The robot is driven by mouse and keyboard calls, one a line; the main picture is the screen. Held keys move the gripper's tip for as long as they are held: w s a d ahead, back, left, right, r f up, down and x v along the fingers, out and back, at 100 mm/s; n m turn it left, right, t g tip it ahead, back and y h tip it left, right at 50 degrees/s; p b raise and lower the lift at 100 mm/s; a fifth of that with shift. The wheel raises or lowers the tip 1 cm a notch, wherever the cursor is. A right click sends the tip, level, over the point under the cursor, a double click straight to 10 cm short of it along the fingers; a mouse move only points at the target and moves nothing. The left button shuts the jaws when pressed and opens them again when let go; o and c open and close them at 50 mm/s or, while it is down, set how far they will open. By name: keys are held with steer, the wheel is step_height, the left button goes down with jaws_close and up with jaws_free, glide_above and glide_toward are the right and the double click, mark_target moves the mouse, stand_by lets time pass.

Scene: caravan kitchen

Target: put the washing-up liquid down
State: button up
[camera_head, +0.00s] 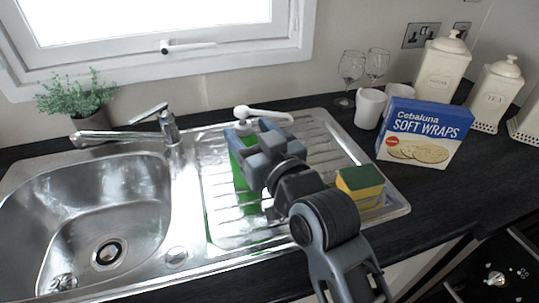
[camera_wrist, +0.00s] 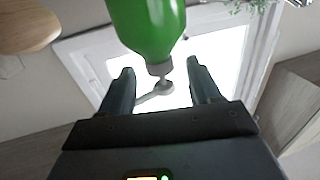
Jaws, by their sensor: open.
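The washing-up liquid (camera_head: 238,160) is a green bottle with a white pump top. It stands upright on the ribbed steel drainer (camera_head: 222,222), right of the sink bowl. My gripper (camera_head: 262,147) is at the bottle's upper part and hides some of its right side. In the wrist view the green bottle (camera_wrist: 148,25) is at the top, and its pump end points down the picture. My gripper's fingers (camera_wrist: 160,70) stand apart on either side of the bottle's neck, with gaps showing.
A green-and-yellow sponge (camera_head: 360,182) is on the drainer to the right of my gripper. A soft wraps box (camera_head: 424,135), white cups (camera_head: 369,108) and wine glasses (camera_head: 350,68) stand behind it on the right. The tap (camera_head: 165,125) is at the left.

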steer(key=b+v, duration=0.1)
steer(key=v, duration=0.8)
steer(key=s+d+f+m+h, duration=0.1)
steer(key=s+d+f, duration=0.1)
steer(key=s+d+f+h, duration=0.1)
steer(key=s+d+f, duration=0.2)
steer(key=s+d+f+m+h, duration=0.1)
steer(key=s+d+f, duration=0.1)
steer(key=s+f, duration=0.1)
steer(key=shift+d+f+m, duration=0.1)
steer(key=shift+d+m, duration=0.2)
steer(key=s+d+f+m+h, duration=0.1)
steer(key=s+d+h, duration=0.2)
steer(key=s, duration=1.1)
steer(key=s+d+f+m+g+h, duration=0.1)
steer(key=s+d+m+h, duration=0.1)
steer(key=s+d, duration=0.7)
steer(key=s, duration=0.5)
steer(key=shift+h, duration=0.4)
steer(key=shift+f, duration=0.1)
jaws_close()
